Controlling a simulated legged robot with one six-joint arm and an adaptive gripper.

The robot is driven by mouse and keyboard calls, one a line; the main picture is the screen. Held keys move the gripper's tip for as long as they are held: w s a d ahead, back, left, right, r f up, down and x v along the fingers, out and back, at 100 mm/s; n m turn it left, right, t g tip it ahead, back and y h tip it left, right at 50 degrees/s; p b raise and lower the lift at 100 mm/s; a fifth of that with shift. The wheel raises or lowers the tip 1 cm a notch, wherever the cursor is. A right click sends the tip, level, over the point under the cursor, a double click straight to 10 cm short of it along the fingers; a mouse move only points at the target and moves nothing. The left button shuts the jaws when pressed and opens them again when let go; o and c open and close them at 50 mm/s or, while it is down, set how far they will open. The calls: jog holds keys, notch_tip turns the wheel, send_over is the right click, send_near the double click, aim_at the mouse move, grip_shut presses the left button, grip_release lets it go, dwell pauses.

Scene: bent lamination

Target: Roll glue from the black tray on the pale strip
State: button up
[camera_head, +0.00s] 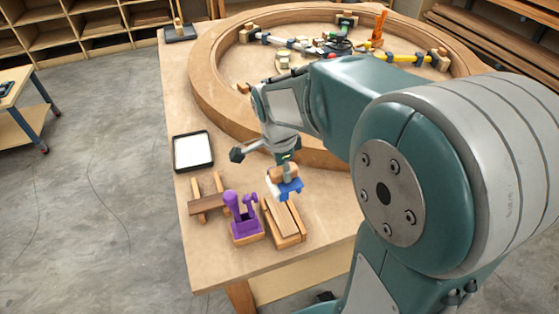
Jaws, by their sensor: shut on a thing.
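The black tray (210,162) lies near the table's left edge, with a white surface inside it. The pale strip (282,215) lies on a wooden support near the front of the table. My gripper (284,163) is shut on a glue roller (290,187), which has a tan part on top and blue and white parts below. The roller is at the far end of the pale strip. I cannot tell whether it touches the strip. My fingers are small and partly hidden here.
A purple holder (243,222) stands on a wooden block just left of the strip. A small wooden rack (208,205) is left of that. A large curved wooden ring (215,85) with clamps inside fills the back. Bare tabletop lies at the front left.

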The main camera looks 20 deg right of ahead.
jog(key=shift+f, duration=3)
